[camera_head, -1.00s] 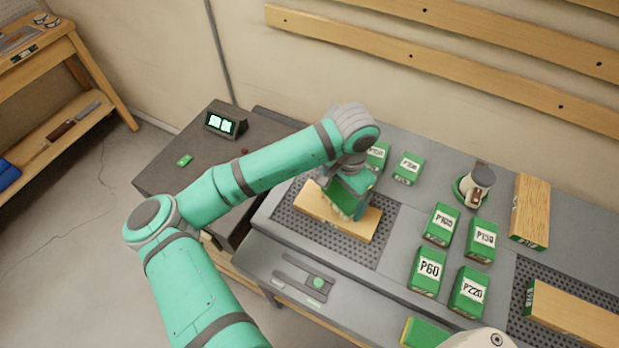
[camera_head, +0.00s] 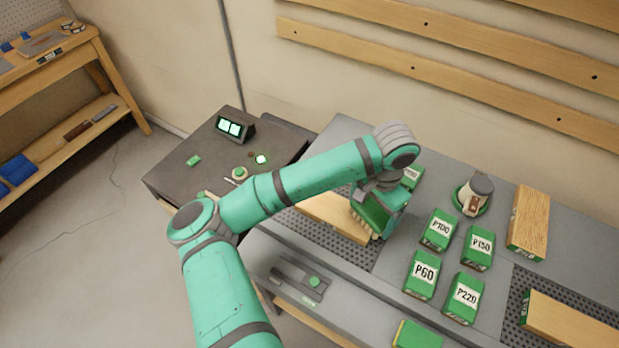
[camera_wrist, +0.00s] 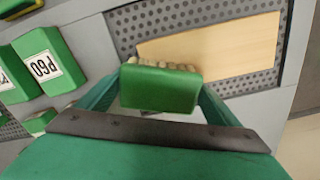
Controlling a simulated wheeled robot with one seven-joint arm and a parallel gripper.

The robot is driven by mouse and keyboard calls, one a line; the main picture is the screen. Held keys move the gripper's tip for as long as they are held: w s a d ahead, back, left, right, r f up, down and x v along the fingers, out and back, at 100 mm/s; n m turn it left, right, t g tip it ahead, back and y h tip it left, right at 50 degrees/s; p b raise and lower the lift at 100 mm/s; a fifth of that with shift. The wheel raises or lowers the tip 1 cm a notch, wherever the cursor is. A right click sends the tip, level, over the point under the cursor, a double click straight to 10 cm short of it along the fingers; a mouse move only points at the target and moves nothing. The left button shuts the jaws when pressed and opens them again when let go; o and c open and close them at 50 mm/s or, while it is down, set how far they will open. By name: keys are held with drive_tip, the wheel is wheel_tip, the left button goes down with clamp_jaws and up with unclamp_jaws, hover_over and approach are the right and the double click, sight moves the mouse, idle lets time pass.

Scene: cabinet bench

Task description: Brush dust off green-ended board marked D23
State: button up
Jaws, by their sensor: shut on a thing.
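My gripper (camera_wrist: 160,108) is shut on a green brush (camera_wrist: 160,88) with pale bristles. In the head view, the brush (camera_head: 371,214) is at the right end of a pale wooden board (camera_head: 330,212) lying on a perforated mat. The board (camera_wrist: 225,48) also shows beside the bristles in the wrist view. I cannot tell whether the bristles touch it. No D23 mark is readable on it, and its right end is partly hidden by the gripper. Two other boards show green ends: one at the back right (camera_head: 530,222) and one on the right mat (camera_head: 570,318).
Several green blocks, including P60 (camera_head: 424,272) and P220 (camera_head: 465,296), stand right of the brush. A dark side table (camera_head: 190,180) with a lit display (camera_head: 234,127) is at the left.

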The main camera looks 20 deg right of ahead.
drive_tip(key=shift+w+r, duration=0.15)
drive_tip(key=shift+r, duration=3.7)
drive_tip(key=shift+w, duration=0.15)
